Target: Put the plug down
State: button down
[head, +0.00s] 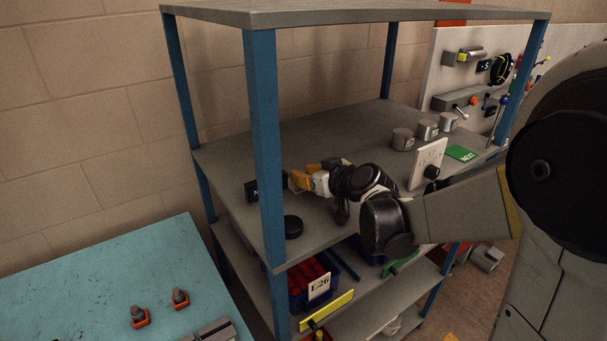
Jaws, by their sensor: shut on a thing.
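My gripper (303,178), with orange fingertips, reaches left over the middle shelf of the blue-posted rack. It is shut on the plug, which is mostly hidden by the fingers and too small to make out. I cannot tell whether the plug touches the shelf (345,122). A small black block with a pale mark (251,190) stands just left of the fingertips. A round black disc (293,227) lies on the shelf below the gripper, near the front post.
A white plate with a black knob (430,165), a green NEXT card (461,153) and grey metal cylinders (403,139) stand to the right. The front-left blue post (265,140) is close to my gripper. The back left of the shelf is clear.

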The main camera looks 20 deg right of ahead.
jog(key=c, duration=1.3)
grip_release()
jog(key=shift+f, duration=0.15)
jog(key=shift+r, duration=0.25)
jog(key=p+v, duration=0.2)
jog(key=v, duration=0.9)
jog(key=shift+s+r+p, duration=0.1)
jog(key=shift+s+p, duration=0.2)
jog(key=s+a+f+g, duration=0.1)
jog(key=s, duration=0.2)
jog(key=s+a+g, duration=0.1)
jog(key=s+a, duration=0.1)
jog(key=s, duration=0.1)
jog(key=s+a+f+m+g+h, duration=0.1)
jog(key=s+a, duration=0.1)
jog(key=s, duration=0.1)
jog(key=shift+s+f, duration=0.1)
jog(key=shift+f, duration=0.2)
jog(key=s+d+f+m+g+h, duration=0.2)
jog(key=s+h, duration=0.1)
jog(key=s, duration=0.7)
jog(key=shift+f+m+g, duration=0.2)
jog(key=shift+m+g, duration=0.1)
jog(key=shift+g, duration=0.1)
jog(key=shift+s, duration=0.1)
